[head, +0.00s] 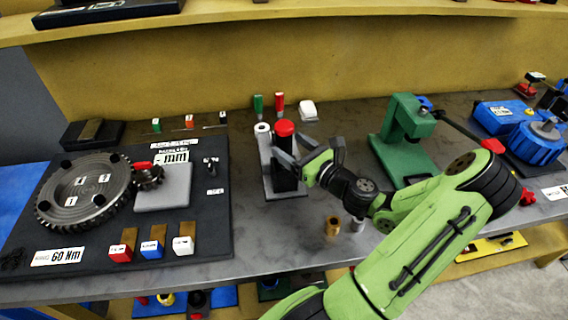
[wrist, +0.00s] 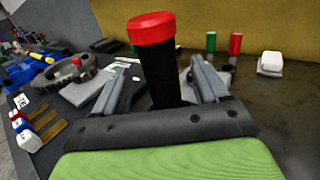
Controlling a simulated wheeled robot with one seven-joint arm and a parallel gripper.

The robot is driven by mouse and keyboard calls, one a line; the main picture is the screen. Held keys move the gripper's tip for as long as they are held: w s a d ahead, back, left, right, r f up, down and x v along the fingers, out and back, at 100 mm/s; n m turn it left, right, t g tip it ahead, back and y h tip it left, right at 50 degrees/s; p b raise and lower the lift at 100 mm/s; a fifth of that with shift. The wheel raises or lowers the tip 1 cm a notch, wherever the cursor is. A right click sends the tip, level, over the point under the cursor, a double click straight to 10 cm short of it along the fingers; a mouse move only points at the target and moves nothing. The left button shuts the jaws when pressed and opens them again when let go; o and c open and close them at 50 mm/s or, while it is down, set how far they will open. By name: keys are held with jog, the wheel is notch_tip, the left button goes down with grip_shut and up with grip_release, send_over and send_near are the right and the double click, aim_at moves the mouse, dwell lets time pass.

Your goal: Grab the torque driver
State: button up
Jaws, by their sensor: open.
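The torque driver appears to be the upright black tool with a red cap (head: 284,128). It stands in a grey holder (head: 266,180) on the bench, left of my arm in the head view. In the wrist view its red cap (wrist: 150,28) and black body (wrist: 165,75) rise between the two fingers of my gripper (wrist: 158,76), nearer the right one. My gripper (head: 306,158) is open at the driver, with a finger to either side. I see no clear finger contact. The driver's lower end is hidden behind the gripper in the wrist view.
A dark gear board (head: 215,235) lies left of the holder. A green press (head: 405,140) stands to the right. Green and red handles (head: 279,104) and a white block (head: 308,110) are behind. A small brass cylinder (head: 333,226) stands in front.

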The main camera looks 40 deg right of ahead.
aim_at(280, 139)
jog(key=w, duration=0.5)
jog(key=shift+s, duration=0.1)
jog(key=shift+c, duration=0.2)
grip_shut()
